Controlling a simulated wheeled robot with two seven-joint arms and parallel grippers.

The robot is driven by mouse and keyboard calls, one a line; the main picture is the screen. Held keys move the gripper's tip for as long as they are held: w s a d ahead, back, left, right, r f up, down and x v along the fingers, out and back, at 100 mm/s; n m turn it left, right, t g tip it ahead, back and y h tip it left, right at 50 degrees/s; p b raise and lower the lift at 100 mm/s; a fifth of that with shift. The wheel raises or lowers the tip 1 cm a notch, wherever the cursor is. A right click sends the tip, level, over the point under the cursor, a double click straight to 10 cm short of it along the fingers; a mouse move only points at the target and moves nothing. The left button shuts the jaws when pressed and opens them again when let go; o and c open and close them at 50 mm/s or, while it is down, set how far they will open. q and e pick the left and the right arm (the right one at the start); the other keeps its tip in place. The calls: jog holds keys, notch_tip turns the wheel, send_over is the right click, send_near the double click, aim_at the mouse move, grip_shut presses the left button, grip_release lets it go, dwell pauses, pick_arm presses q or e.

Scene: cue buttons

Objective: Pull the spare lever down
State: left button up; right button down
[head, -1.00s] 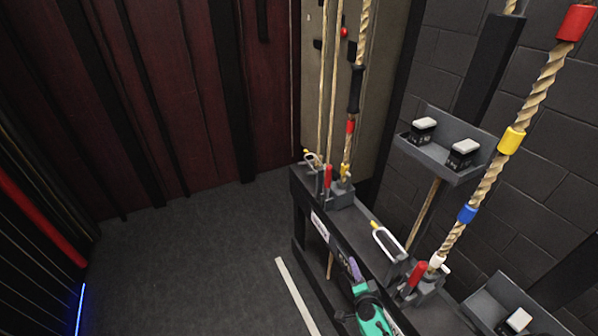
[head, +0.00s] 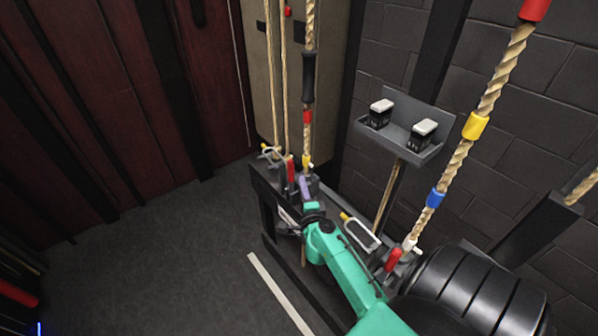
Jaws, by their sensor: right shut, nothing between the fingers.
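Two red-handled levers stand on the dark rail of rope locks (head: 268,205). The far red lever (head: 291,172) is upright beside the ropes. The near red lever (head: 393,260) leans slightly, at the foot of the rope with coloured bands. I cannot read which one is the spare lever. My right gripper (head: 305,185), purple-tipped on a green arm, is shut and empty. It is just right of the far red lever in the picture; I cannot tell whether they touch. My right arm hides part of the rail. My left gripper is not in view.
A thick rope (head: 456,158) with red, yellow, blue and white bands rises on the right. A grey shelf (head: 400,142) holds two black boxes with white tops. A white-framed loop (head: 360,233) stands on the rail. Open floor (head: 190,260) lies left.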

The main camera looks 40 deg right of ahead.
aim_at(291, 179)
jog(key=x, duration=0.6)
jog(key=shift+b, duration=0.35)
